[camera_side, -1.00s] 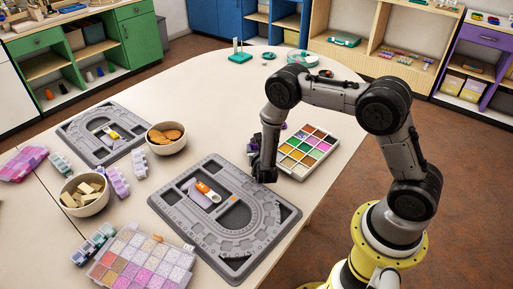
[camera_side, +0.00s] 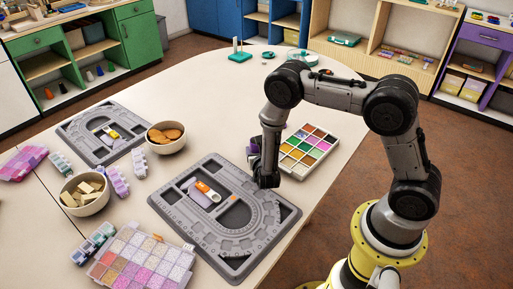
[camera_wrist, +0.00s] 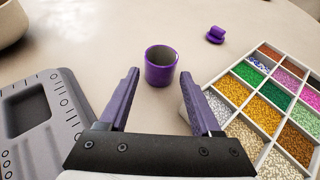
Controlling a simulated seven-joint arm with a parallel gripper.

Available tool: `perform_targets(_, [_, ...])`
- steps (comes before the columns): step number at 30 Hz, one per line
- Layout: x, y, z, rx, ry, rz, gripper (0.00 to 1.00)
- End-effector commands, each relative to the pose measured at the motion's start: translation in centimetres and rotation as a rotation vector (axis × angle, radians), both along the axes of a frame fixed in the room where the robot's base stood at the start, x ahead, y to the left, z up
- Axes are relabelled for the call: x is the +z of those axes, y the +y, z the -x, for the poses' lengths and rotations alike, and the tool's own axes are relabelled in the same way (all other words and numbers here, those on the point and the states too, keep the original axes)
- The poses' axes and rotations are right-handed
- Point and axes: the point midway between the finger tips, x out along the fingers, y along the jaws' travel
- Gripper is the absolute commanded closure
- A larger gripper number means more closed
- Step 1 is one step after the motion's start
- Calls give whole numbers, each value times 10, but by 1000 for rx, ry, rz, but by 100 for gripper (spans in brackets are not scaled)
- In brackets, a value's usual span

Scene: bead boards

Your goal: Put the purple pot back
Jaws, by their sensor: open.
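The purple pot (camera_wrist: 160,68) stands upright and open-topped on the table in the wrist view, and looks empty. My gripper (camera_wrist: 159,80) is open, with one purple finger on each side of the line to the pot. The pot shows just beyond and between the fingertips, with no contact visible. A small purple lid-like piece (camera_wrist: 215,35) lies on the table behind the pot to the right. In the side view my gripper (camera_side: 257,150) is low over the table between the grey bead board and the bead tray; I cannot clearly make out the pot there.
The compartmented bead tray (camera_wrist: 184,103) is close to the right finger. The grey bead board (camera_wrist: 66,112) is on the left; it also shows in the side view (camera_side: 270,243). A bowl of brown pieces (camera_side: 167,148) stands farther left. Bare table lies beyond the pot.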

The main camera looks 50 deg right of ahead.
Motion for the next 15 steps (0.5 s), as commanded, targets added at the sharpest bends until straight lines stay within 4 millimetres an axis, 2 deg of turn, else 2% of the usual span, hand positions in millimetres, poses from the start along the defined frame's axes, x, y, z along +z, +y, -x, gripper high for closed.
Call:
perform_targets(1, [5, 9, 6, 7, 0, 0, 35])
perform_targets(6, [18, 32, 30, 5, 0, 0, 35])
perform_targets(15, [32, 53, 53, 1, 0, 0, 35])
